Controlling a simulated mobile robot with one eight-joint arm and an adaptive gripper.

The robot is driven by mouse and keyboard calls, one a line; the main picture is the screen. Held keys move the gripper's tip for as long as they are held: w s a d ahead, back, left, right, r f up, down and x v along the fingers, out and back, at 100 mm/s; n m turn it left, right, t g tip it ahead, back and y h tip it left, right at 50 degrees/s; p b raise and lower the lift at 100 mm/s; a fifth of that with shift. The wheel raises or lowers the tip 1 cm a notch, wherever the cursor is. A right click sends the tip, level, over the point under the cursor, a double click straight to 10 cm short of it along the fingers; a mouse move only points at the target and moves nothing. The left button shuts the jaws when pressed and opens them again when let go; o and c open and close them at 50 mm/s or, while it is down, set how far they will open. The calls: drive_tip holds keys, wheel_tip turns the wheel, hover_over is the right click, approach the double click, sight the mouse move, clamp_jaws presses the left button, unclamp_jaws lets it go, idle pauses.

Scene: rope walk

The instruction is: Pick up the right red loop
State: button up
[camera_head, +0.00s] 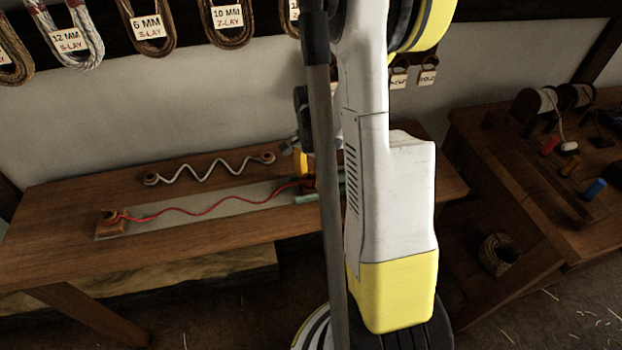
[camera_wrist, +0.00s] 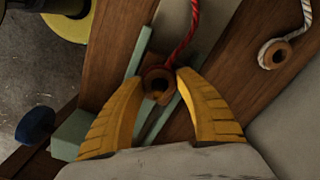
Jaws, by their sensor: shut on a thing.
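The red rope (camera_head: 210,208) lies in waves along a pale strip on the bench. Its left end is at a brown ring on a wooden block (camera_head: 110,221). Its right end runs to the right red loop, a brown ring (camera_wrist: 157,73) seen in the wrist view, with the red rope (camera_wrist: 187,38) leading up from it. My gripper (camera_wrist: 160,79) has its two yellow fingers shut on this ring, one on each side. In the head view my arm hides most of the gripper; a yellow finger (camera_head: 300,158) shows beside it.
Pale green bars (camera_wrist: 75,135) lie close around the held ring. A white rope (camera_head: 205,170) with a ring at each end lies behind the red one; its right ring (camera_wrist: 276,53) is near. A second bench (camera_head: 530,180) with spools stands at the right.

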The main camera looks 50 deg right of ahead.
drive_tip(key=shift+r, duration=0.15)
wheel_tip(320, 180, up, 18)
drive_tip(key=p, duration=0.7)
drive_tip(key=w+a, duration=0.3)
drive_tip(key=a, duration=0.3)
drive_tip(key=w+a, duration=0.4)
drive_tip(key=a, duration=0.3)
drive_tip(key=w+a, duration=0.4)
drive_tip(key=a, duration=0.3)
drive_tip(key=shift+w+a, duration=0.2)
drive_tip(key=w+a, duration=0.3)
drive_tip(key=a, duration=0.3)
drive_tip(key=w+a, duration=0.4)
drive_tip(key=a, duration=0.3)
drive_tip(key=w+a, duration=0.4)
drive_tip(key=a, duration=0.2)
drive_tip(key=shift+a, duration=0.4)
drive_tip(key=shift+w+a+p, duration=1)
drive_tip(key=shift+w+a, duration=0.8)
drive_tip(key=shift+a, duration=1.5)
drive_tip(key=shift+w+a+p, duration=1)
drive_tip(key=shift+w+a, duration=0.85)
drive_tip(key=shift+a, duration=1.45)
drive_tip(key=shift+w+a+p, duration=1)
drive_tip(key=shift+w+a, duration=0.8)
drive_tip(key=shift+a, duration=1.5)
